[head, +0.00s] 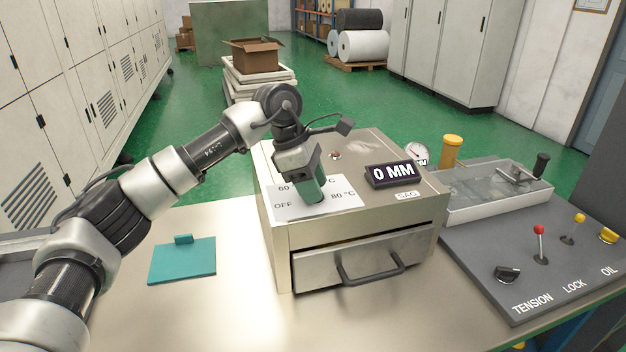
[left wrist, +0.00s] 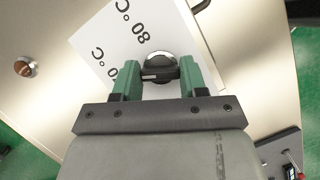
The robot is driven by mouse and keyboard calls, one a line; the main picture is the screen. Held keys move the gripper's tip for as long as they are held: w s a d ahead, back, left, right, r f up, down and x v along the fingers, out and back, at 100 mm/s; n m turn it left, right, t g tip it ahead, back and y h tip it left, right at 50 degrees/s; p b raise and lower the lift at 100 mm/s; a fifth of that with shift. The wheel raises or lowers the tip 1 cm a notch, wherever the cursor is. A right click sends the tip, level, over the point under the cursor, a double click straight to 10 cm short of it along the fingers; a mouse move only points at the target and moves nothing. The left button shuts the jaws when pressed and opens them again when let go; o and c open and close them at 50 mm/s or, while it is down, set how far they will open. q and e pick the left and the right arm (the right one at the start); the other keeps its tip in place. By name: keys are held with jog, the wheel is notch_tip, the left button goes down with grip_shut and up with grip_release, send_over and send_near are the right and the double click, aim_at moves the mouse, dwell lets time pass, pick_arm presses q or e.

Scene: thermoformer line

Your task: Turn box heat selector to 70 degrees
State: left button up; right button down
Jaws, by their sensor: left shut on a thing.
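The box heat selector is a round black knob (left wrist: 160,66) on a white dial plate (head: 342,204) on top of the metal box (head: 275,240). My left gripper (head: 316,196) comes down on it from above, and in the head view it hides the knob. In the left wrist view its green fingers (left wrist: 160,80) are shut on the knob's grip bar, one on each side. A pale mark on the bar lies toward the left finger. The plate reads 60, OFF and 80 °C; another label ending in 0 °C is partly covered. My right gripper is not in view.
A 0 MM display (head: 393,174) stands on the box, right of the plate. A drawer with a dark handle (head: 370,270) is in its front. A teal plate (head: 182,262) lies on the table at left. A grey control panel (head: 500,275) with levers is at right.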

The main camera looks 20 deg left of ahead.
pick_arm(q)
jog(key=shift+r+m, duration=0.1)
jog(key=shift+m, duration=0.2)
jog(key=o, duration=0.9)
jog(key=v, duration=1)
jog(key=shift+w+a+r, duration=0.15)
jog(key=shift+r, duration=0.2)
